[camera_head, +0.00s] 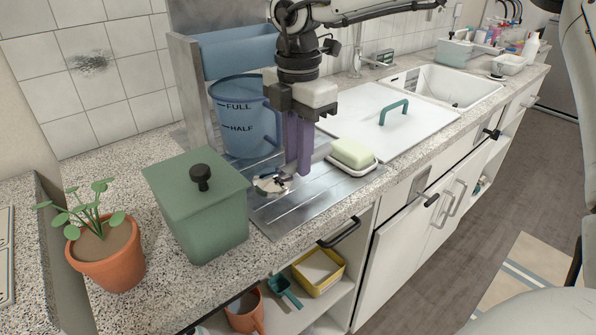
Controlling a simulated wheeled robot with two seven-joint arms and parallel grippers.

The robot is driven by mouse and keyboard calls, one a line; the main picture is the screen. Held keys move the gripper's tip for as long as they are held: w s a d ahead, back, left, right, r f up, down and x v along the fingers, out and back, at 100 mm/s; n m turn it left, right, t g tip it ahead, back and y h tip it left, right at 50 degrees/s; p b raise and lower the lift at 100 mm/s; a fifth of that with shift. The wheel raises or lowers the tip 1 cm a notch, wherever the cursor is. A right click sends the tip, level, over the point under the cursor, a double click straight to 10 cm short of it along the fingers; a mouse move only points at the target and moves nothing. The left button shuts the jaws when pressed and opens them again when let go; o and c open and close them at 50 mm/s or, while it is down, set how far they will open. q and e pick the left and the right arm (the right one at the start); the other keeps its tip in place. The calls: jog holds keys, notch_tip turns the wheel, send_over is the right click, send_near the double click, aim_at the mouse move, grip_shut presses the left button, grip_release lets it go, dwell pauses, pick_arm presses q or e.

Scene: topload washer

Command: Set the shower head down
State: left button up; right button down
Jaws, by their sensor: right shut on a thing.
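My right gripper (298,170) points straight down over the metal drainboard (322,198) and its purple fingers are closed. A small shiny silver thing, which looks like the shower head (268,184), is at its fingertips. The shower head is low over the drainboard, between the green lidded box and the soap dish. I cannot tell whether it touches the metal. The part of it between the fingers is hidden. My left gripper is not in view.
A green lidded box (205,220) stands left of the gripper. A blue measuring jug (238,120) stands behind it. A soap bar (352,153) on a white dish is close on the right. The drainboard's front part is clear. A potted plant (105,250) stands at far left.

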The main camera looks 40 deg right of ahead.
jog(key=shift+f, duration=1.7)
jog(key=shift+f, duration=0.2)
jog(key=c, duration=1.6)
grip_release()
jog(key=shift+r, duration=0.1)
notch_tip(320, 180, up, 12)
jog(key=shift+r+p, duration=0.1)
jog(key=shift+p, duration=0.2)
